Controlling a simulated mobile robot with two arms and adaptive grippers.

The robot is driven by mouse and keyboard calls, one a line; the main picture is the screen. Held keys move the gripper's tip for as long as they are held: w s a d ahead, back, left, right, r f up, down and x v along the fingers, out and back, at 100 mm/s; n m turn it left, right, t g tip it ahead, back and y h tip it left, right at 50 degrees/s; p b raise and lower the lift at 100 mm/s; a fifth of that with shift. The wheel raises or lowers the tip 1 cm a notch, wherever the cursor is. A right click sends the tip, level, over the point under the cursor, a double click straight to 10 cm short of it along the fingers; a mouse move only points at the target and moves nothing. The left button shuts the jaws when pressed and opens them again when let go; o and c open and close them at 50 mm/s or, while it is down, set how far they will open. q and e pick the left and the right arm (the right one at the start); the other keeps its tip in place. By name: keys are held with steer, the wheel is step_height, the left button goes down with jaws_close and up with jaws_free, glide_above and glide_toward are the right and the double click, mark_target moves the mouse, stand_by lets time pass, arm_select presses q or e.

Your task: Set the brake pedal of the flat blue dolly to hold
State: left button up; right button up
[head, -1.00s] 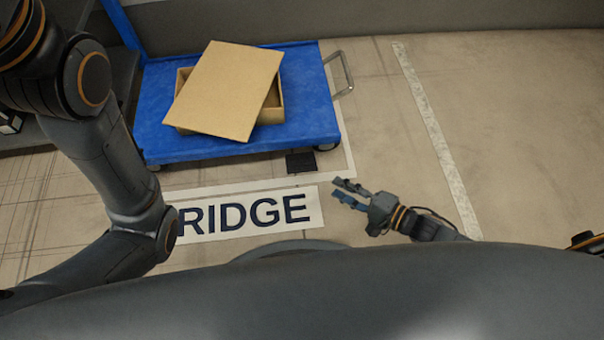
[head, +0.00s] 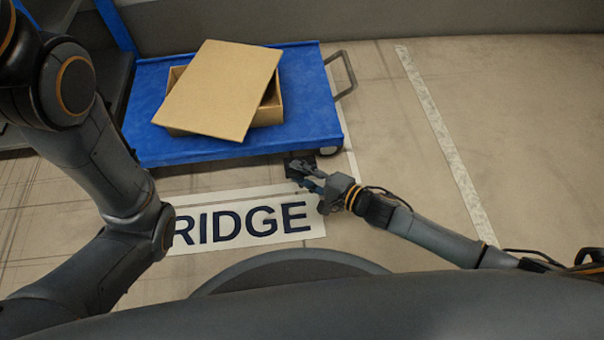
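The flat blue dolly (head: 310,95) stands on the floor at the upper left. Its dark brake pedal (head: 299,156) sticks out at the front edge near the right corner and is partly hidden by my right gripper. My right gripper (head: 294,172) is over the pedal, its fingers pointing at the dolly. The fingers look a little apart with nothing between them; I cannot tell whether they touch the pedal. My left arm shows at the left, but its gripper is out of view.
A cardboard box (head: 268,110) with a tilted loose lid (head: 222,88) lies on the dolly. A metal handle (head: 343,75) juts from its right end. A floor sign (head: 243,221) reading "RIDGE" lies in front. The floor to the right is clear, with a pale strip (head: 440,130).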

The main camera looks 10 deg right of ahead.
jaws_close()
